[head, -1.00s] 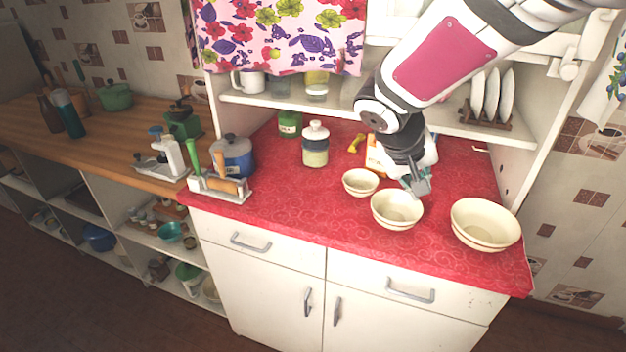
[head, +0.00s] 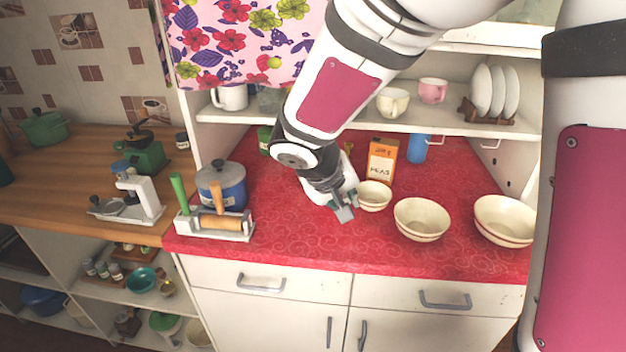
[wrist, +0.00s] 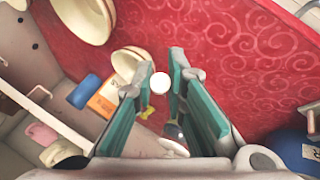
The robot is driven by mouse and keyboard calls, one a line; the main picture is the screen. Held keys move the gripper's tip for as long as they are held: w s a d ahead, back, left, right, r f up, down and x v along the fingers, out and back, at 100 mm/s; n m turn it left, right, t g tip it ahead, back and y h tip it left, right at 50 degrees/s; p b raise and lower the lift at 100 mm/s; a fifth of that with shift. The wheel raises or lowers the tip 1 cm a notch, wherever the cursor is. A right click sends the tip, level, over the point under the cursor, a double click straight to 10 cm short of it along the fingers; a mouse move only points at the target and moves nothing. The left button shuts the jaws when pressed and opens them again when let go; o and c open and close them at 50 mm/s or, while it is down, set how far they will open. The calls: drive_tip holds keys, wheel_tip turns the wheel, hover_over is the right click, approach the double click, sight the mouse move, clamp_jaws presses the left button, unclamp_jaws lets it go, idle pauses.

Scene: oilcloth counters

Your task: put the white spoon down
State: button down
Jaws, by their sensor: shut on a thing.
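My gripper (head: 343,213) is low over the red counter (head: 290,240), just left of the smallest cream bowl (head: 373,197). In the wrist view, a small white round shape (wrist: 160,85) shows between the teal fingers, at the fingertips. It appears to be the white spoon, held between the fingers. The rest of the spoon is hidden, and I cannot make it out in the head view. Whether it touches the counter I cannot tell.
A middle cream bowl (head: 421,220) and a larger one (head: 504,220) stand to the right. A peas box (head: 382,160) and blue cup (head: 418,149) stand behind. Counter front is clear.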

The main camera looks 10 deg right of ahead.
drive_tip(key=shift+f, duration=2.4)
drive_tip(key=shift+f+b, duration=0.1)
drive_tip(key=shift+b, duration=0.25)
drive_tip(key=c, duration=1.6)
unclamp_jaws()
